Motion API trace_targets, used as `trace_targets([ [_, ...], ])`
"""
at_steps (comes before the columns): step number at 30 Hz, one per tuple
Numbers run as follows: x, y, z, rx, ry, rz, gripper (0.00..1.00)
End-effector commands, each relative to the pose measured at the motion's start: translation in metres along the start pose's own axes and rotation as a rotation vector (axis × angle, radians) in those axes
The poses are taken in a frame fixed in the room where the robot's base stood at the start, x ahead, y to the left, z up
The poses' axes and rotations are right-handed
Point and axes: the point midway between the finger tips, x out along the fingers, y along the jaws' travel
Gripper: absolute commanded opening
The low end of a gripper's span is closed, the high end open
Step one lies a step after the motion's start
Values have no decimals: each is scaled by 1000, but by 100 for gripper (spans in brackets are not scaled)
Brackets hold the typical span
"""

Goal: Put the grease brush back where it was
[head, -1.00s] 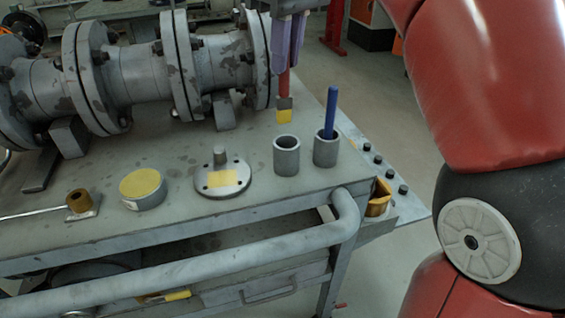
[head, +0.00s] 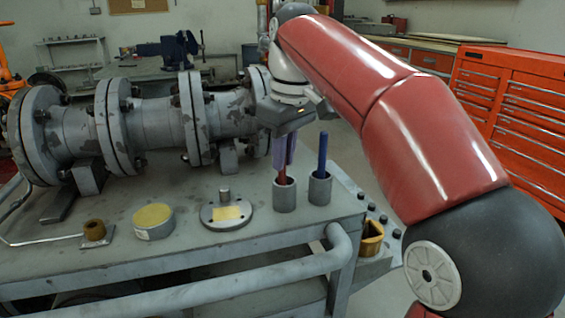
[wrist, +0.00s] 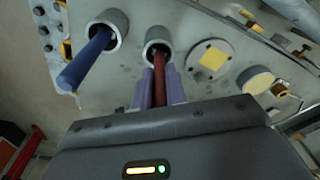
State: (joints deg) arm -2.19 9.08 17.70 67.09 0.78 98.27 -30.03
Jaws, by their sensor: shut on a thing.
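The grease brush has a red handle (head: 281,178) and stands upright with its lower end inside the left of two grey cups (head: 284,197). Its bristles are hidden in the cup. My gripper (head: 283,158) is shut on the handle just above the cup's rim. In the wrist view the red handle (wrist: 159,72) runs between my purple fingers (wrist: 159,88) into the cup mouth (wrist: 158,49). The right cup (head: 319,188) holds a blue-handled tool (head: 322,152), apart from my fingers.
A flange plate with a stud (head: 226,212), a yellow-topped tin (head: 153,220) and a brass piece with a rod (head: 95,230) sit left of the cups on the bench. The flanged grey pipe (head: 150,130) lies behind. A brass-coloured container (head: 371,238) hangs at the right end.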

Motion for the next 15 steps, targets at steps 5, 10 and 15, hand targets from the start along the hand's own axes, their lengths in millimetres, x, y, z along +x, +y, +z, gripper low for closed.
trace_targets([
  [5, 0, 0, 1, 0, 0, 0, 0],
  [10, 0, 0, 1, 0, -1, 0, 29],
  [15, 0, 0, 1, 0, 0, 0, 36],
])
